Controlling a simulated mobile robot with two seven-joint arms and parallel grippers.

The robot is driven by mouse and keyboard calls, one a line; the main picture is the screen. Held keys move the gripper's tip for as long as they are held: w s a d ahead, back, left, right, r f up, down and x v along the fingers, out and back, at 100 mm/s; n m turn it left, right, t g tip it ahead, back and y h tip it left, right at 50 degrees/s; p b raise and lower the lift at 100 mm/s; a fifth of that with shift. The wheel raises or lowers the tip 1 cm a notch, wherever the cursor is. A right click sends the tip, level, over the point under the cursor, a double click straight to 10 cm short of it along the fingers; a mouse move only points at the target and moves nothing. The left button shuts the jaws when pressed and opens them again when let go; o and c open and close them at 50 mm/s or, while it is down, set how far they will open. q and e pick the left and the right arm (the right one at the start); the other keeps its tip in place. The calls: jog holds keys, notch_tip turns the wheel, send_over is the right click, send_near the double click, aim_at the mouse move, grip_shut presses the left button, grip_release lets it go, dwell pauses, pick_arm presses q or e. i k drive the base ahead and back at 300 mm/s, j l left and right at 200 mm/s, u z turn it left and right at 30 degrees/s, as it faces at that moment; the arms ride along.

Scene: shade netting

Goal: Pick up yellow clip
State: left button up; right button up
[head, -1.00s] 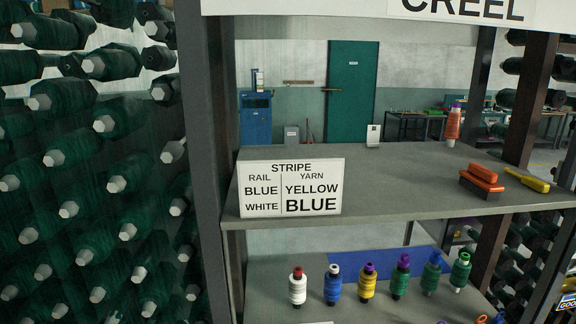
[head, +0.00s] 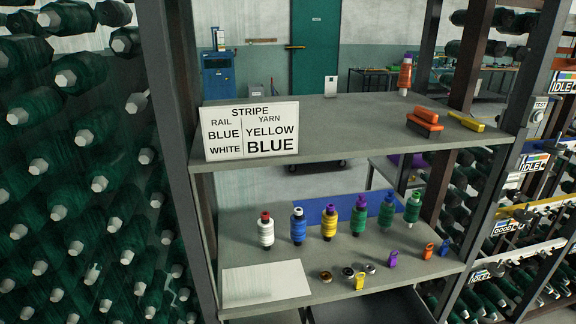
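The yellow clip (head: 360,281) stands near the front edge of the lower shelf (head: 240,245) in the head view. It is small, close to some dark ring-shaped pieces on its left. Neither of my grippers is in view.
Several yarn spools, including a yellow one (head: 330,222), stand in a row behind the clips. A white sheet (head: 265,283) lies at the shelf's left. A sign (head: 250,130), orange blocks (head: 425,122) and a yellow tool (head: 466,122) occupy the upper shelf. Uprights flank both shelves.

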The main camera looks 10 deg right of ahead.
aim_at(358, 283)
jog(key=i+l+z, duration=0.2)
jog(key=i+l, duration=0.45)
jog(key=i, duration=0.2)
